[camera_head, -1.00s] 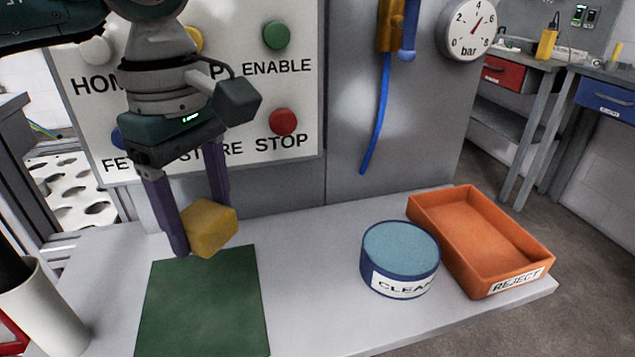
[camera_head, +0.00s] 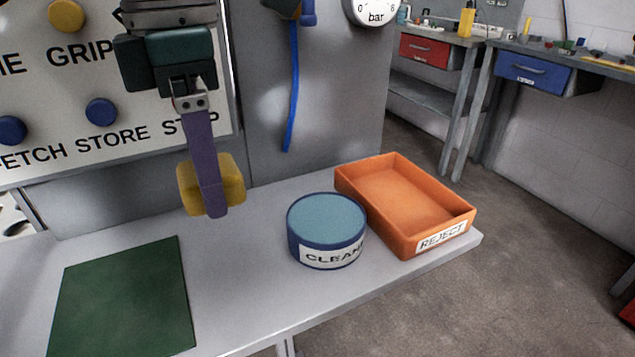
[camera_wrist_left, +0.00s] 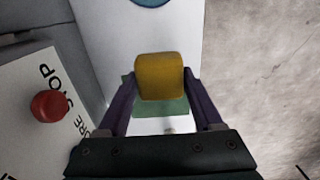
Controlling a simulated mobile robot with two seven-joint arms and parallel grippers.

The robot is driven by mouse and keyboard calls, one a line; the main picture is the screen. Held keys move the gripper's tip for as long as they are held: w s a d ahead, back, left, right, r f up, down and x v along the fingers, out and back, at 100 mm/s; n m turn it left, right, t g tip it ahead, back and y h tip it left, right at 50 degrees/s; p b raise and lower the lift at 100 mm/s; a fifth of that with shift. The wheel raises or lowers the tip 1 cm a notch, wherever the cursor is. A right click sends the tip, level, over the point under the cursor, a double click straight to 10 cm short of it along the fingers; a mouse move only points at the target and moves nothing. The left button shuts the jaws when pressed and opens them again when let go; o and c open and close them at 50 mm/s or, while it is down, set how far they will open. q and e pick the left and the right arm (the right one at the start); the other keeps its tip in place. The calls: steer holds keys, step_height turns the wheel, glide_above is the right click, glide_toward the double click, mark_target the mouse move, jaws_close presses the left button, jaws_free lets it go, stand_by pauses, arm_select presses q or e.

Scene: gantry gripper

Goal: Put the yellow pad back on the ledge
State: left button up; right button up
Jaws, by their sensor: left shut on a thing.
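The yellow pad (camera_head: 236,180) is a rounded block held between the purple fingers of my left gripper (camera_head: 212,205), which is shut on it. In the head view the near finger covers its middle. In the left wrist view the pad (camera_wrist_left: 160,75) sits between both fingers, with a green area just below it that I cannot place. The pad appears above the back of the grey ledge (camera_head: 235,290), between the green mat and the blue tub. My right gripper is not in view.
A green mat (camera_head: 122,300) lies on the ledge at left. A round blue tub (camera_head: 327,232) marked CLEAN and an orange REJECT tray (camera_head: 405,205) stand at right. The button panel (camera_head: 110,75) and a hanging blue hose (camera_head: 292,90) are behind. The front middle of the ledge is clear.

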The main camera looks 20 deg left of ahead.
mark_target(233, 276)
arm_select(q)
step_height(233, 276, down, 12)
steer(key=shift+r+b, duration=0.15)
steer(key=shift+b, duration=0.35)
steer(key=shift+f, duration=0.2)
steer(key=o, duration=1.4)
steer(key=shift+r, duration=0.1)
steer(key=shift+o, duration=0.2)
